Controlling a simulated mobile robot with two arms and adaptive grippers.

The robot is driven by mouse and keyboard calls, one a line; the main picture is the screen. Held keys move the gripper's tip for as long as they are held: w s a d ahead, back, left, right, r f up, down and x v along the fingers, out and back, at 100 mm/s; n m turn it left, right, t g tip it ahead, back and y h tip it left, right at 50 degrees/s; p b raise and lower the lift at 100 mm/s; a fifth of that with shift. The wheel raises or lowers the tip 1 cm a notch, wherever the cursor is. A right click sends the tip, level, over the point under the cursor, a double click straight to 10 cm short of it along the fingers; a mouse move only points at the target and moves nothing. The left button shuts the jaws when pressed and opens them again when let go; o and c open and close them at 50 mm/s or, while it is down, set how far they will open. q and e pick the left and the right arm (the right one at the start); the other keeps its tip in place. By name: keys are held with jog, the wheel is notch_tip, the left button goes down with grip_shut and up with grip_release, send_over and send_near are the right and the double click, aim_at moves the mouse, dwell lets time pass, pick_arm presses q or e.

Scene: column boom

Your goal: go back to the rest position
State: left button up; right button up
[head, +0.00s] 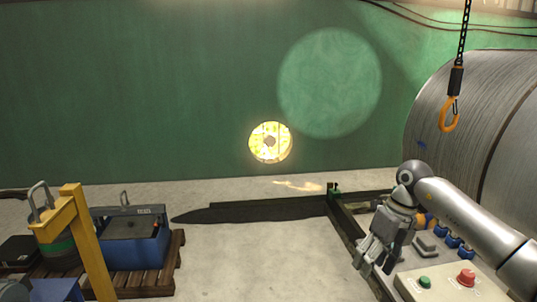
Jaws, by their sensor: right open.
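My right gripper (372,262) is in the lower right of the head view, its arm coming in from the right edge. Its fingers point down and to the left, are spread open and hold nothing. It shows in front of the left edge of a control panel, left of the green and red buttons. Any gap between the gripper and the panel is hard to tell. My left gripper is not in the head view.
A control box with a green button (425,282) and a red button (467,278) is at lower right. A large metal cylinder (470,110) stands behind, an orange hook (449,115) hanging before it. A blue bin (135,245) sits on a pallet at left.

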jog(key=w+a+f+m+t+y, duration=0.25)
jog(key=a+f+m+y, duration=0.35)
jog(key=a+f+y, duration=0.85)
jog(key=s+d+f+m+t+h, duration=0.2)
jog(key=f+m+t+h, duration=0.25)
jog(key=f+m, duration=0.55)
jog(key=s+d+f+m+t+h, duration=0.2)
jog(key=f+m+t+h, duration=0.25)
jog(key=f+m, duration=0.5)
jog(key=s+d+f+m+g+h, duration=0.2)
jog(key=s+d+f+m+h, duration=0.15)
jog(key=s+f, duration=0.75)
jog(key=s+d+f+m+g+h, duration=0.1)
jog(key=s+d+f+m+h, duration=0.3)
jog(key=s+f, duration=0.75)
jog(key=s+f+m+g, duration=0.2)
jog(key=s+f+g, duration=0.1)
jog(key=s, duration=1.1)
jog(key=s+d+f+m+g, duration=0.1)
jog(key=s+f+g, duration=0.3)
jog(key=s, duration=1)
jog(key=shift+s+d+f+m+h, duration=0.35)
jog(key=shift+f+m, duration=0.3)
jog(key=shift+m, duration=0.25)
